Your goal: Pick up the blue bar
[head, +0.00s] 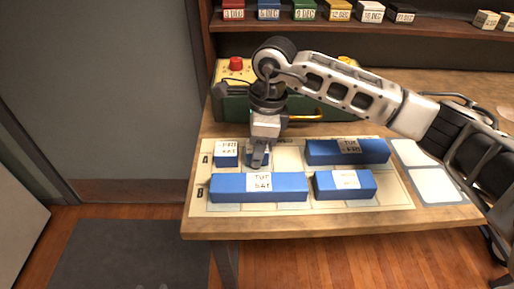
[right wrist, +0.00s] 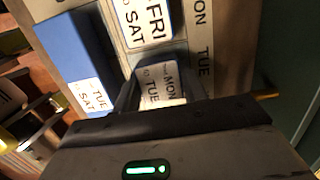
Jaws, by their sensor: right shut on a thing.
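My right gripper (head: 258,152) points down at the board and is shut on a small blue bar (head: 258,161). The right wrist view shows this bar's white label (right wrist: 158,84), reading MON to TUE, between the fingers. I cannot tell whether the bar touches the board. A small blue bar labelled FRI to SAT (head: 226,160) is just left of it; it also shows in the wrist view (right wrist: 147,25). A long blue bar labelled TUE to SAT (head: 228,190) lies in front. Two more blue bars, one long (head: 322,153) and one shorter (head: 362,188), lie to the right. My left gripper is not in view.
The bars lie on a pale gridded board (head: 398,198) on a wooden table (head: 300,232). A green box with a red button (head: 236,63) stands behind. A shelf above holds several coloured labelled blocks (head: 269,10). Pale cards (head: 413,152) lie at right.

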